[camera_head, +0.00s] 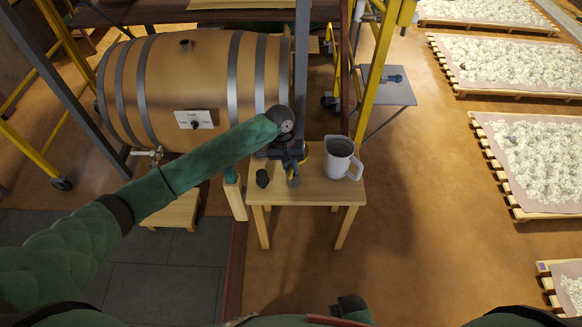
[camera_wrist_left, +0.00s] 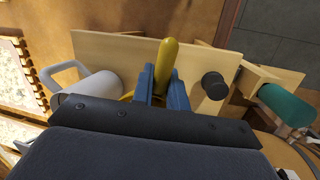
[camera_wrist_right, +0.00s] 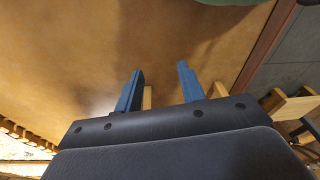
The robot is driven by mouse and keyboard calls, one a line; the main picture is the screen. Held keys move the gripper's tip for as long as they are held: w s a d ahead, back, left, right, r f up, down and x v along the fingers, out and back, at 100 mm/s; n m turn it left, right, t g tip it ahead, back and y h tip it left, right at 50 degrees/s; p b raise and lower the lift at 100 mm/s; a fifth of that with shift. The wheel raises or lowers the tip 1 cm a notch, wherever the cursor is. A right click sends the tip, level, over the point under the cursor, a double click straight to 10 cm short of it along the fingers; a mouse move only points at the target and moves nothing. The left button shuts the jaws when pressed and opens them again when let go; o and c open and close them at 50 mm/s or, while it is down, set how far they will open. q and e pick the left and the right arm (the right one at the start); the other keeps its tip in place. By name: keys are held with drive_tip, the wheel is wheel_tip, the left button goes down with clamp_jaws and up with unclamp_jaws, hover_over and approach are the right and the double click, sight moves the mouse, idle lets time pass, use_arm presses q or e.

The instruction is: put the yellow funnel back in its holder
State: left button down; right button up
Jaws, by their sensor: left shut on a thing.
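The yellow funnel (camera_wrist_left: 167,62) is between the blue fingers of my left gripper (camera_wrist_left: 165,85), which is shut on it. Its spout points away from the wrist, and the fingers and wrist hide the rest. I cannot tell whether the funnel touches the table. I cannot make out the funnel's holder for certain. My right gripper (camera_wrist_right: 157,90) is open and empty above the brown floor.
A white jug (camera_head: 338,158) stands on the table right of my left gripper, and a black stopper-like piece (camera_head: 262,178) left of it. A wooden post (camera_head: 236,201) with a teal handle (camera_wrist_left: 285,104) is beside the table. A barrel (camera_head: 205,85) stands behind.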

use_arm(q)
drive_tip(key=shift+f+b, duration=0.55)
drive_tip(key=shift+f, duration=0.1)
drive_tip(key=shift+f+b, duration=0.3)
drive_tip(key=shift+b, duration=0.05)
use_arm(e)
drive_tip(key=shift+w+a+r, duration=0.1)
drive_tip(key=shift+a+r, duration=0.1)
drive_tip(key=shift+r, duration=0.7)
drive_tip(key=shift+w+a+r, duration=0.15)
drive_tip(key=shift+a+r, duration=0.05)
drive_tip(key=shift+r, duration=0.7)
drive_tip(key=shift+w+a+r, duration=0.1)
drive_tip(key=shift+a+r, duration=0.1)
drive_tip(key=shift+r, duration=0.7)
use_arm(q)
drive_tip(key=shift+f, duration=0.1)
drive_tip(key=shift+f+p, duration=0.3)
drive_tip(key=shift+f, duration=1.3)
use_arm(e)
drive_tip(key=shift+r, duration=0.25)
use_arm(q)
drive_tip(key=shift+f, duration=0.2)
drive_tip(key=shift+f, duration=0.8)
